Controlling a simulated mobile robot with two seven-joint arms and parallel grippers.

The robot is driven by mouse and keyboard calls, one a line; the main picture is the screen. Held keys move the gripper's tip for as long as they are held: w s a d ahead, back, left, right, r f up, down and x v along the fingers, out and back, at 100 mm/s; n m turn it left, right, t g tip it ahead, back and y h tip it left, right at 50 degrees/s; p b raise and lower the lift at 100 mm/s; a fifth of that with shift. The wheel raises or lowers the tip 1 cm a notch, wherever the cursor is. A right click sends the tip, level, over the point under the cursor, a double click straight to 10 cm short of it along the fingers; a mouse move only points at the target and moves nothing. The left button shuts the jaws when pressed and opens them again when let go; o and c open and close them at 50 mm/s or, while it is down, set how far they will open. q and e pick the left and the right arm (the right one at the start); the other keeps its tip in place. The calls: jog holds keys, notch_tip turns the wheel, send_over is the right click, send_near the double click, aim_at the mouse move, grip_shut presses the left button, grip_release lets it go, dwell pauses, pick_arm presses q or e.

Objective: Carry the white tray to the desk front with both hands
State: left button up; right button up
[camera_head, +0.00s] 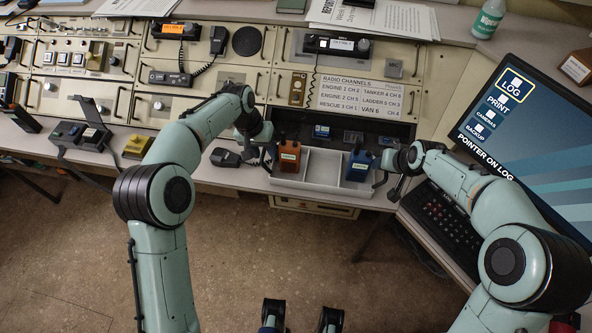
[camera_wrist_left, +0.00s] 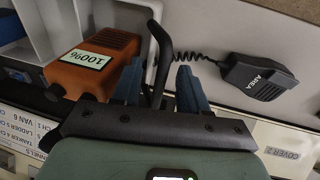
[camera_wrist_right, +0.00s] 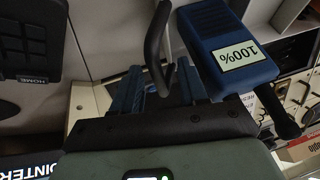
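The white tray (camera_head: 322,168) sits at the desk's front edge, with an orange radio (camera_head: 289,156) in its left part and a blue radio (camera_head: 358,165) in its right part. A middle compartment looks empty. My left gripper (camera_head: 267,149) is at the tray's left end. In the left wrist view its blue fingers (camera_wrist_left: 160,88) stand apart, one on each side of a black handle (camera_wrist_left: 162,50). My right gripper (camera_head: 386,164) is at the right end. In the right wrist view its fingers (camera_wrist_right: 155,90) stand apart on both sides of the other black handle (camera_wrist_right: 153,45).
A black handset (camera_head: 225,157) with a coiled cord lies just left of the tray. A keyboard (camera_head: 441,214) and a tilted monitor (camera_head: 535,130) stand to the right. A channel label panel (camera_head: 345,95) is behind the tray. Open floor lies in front of the desk.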

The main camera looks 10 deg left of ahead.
pick_arm(q)
jog(key=shift+r, duration=0.2)
dwell(0.3)
notch_tip(320, 180, up, 12)
jog(key=a, duration=0.2)
jog(key=shift+s+f, duration=0.25)
jog(key=shift+s, duration=0.15)
pick_arm(e)
jog(key=v, duration=1.2)
pick_arm(q)
jog(key=shift+s+f, duration=0.1)
pick_arm(e)
jog(key=shift+s, duration=0.15)
